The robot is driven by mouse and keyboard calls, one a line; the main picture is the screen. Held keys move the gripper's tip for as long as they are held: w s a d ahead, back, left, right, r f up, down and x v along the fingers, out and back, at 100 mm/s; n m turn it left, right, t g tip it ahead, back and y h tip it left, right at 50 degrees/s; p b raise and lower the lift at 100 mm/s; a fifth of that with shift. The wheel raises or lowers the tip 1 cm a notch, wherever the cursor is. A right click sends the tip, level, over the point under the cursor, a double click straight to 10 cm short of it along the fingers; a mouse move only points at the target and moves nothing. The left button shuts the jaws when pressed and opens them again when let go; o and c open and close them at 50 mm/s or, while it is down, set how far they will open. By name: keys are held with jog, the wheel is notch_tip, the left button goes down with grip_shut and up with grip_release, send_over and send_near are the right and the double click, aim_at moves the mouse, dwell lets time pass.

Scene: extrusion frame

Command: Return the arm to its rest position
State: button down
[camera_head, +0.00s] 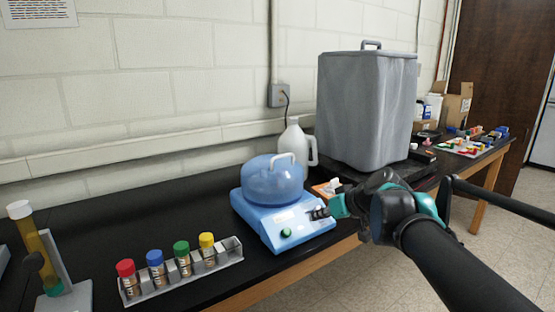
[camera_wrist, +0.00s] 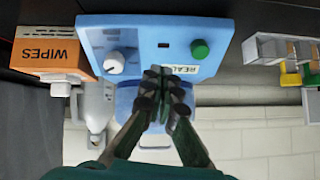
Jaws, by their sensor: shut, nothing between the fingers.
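My arm reaches in from the right in the head view, with my gripper (camera_head: 320,212) at the front right of a blue benchtop device (camera_head: 283,227) with a domed lid. The lid is down. In the wrist view my gripper (camera_wrist: 158,75) is shut and empty, its fingertips together in front of the device's front panel (camera_wrist: 136,50). The fingers cover part of a white label (camera_wrist: 186,69). A white knob (camera_wrist: 114,62) and a green button (camera_wrist: 200,49) show on the panel. I cannot tell whether the fingertips touch the device.
A rack (camera_head: 190,272) with several coloured-cap vials stands left of the device. A tube in a stand (camera_head: 62,290) is at far left. A white jug (camera_head: 291,146), wipes box (camera_wrist: 48,53) and large grey container (camera_head: 365,110) are close by. Open floor lies right of the table.

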jog(key=s+d+f+m+g+h, duration=0.1)
jog(key=s+d+f+h, duration=0.1)
jog(key=f, duration=0.5)
jog(key=s+d+f+m+g+h, duration=0.1)
jog(key=s+d+f+m+h, duration=0.1)
jog(key=f, duration=0.5)
jog(key=s+d+f+m+g+h, duration=0.1)
jog(key=s+d+f+g+h, duration=0.1)
jog(key=s+d+f, duration=0.2)
notch_tip(320, 180, down, 3)
jog(key=shift+f+m, duration=0.1)
jog(key=shift+m, duration=0.3)
